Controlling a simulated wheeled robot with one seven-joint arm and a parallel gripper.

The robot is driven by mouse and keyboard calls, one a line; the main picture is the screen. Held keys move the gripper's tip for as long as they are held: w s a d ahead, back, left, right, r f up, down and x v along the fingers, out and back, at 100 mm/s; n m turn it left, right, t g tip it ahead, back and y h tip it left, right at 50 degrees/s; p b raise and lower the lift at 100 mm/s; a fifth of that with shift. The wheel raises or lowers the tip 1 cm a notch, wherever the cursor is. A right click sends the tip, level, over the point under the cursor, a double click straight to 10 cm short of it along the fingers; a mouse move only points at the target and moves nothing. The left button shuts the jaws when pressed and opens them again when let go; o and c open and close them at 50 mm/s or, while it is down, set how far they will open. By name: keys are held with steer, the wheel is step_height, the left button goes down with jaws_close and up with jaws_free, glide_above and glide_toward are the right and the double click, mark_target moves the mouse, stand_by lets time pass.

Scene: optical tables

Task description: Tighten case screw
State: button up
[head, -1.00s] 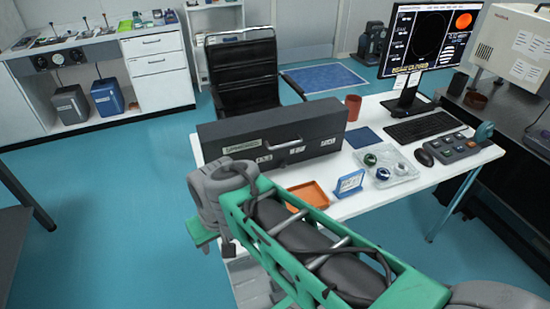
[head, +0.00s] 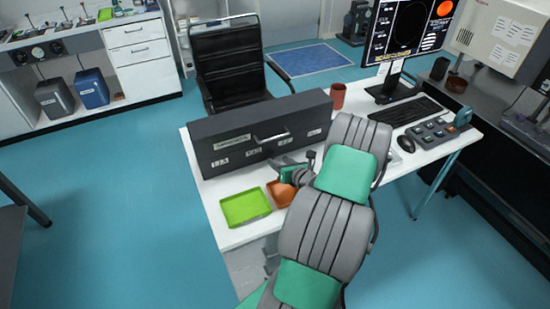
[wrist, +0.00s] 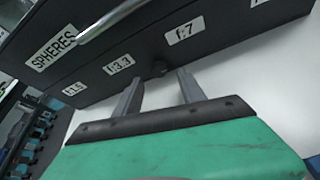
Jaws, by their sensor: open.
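The dark grey case (head: 235,141) stands on the white desk, its labelled front facing my arm. In the wrist view the case front (wrist: 130,55) fills the upper part, with labels "SPHERES", "f:3.3" and "f:7". A small dark round screw head (wrist: 158,68) sits low on that front, between "f:3.3" and "f:7". My gripper (wrist: 160,78) is open, its two fingers pointing at the case, with the screw head between and just beyond the tips. No contact with the screw shows. In the head view my gripper (head: 287,165) is small and partly hidden close to the case front.
A green tray (head: 245,207) and an orange tray (head: 279,194) lie on the desk in front of the case. A brown cup (head: 338,96), monitor, keyboard (head: 409,111) and button box (head: 438,133) stand to the right. A black chair (head: 232,62) is behind.

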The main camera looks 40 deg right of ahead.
mark_target(273, 157)
steer(key=x, duration=0.3)
steer(key=shift+w+f, duration=0.15)
steer(key=shift+w, duration=0.2)
jaws_close()
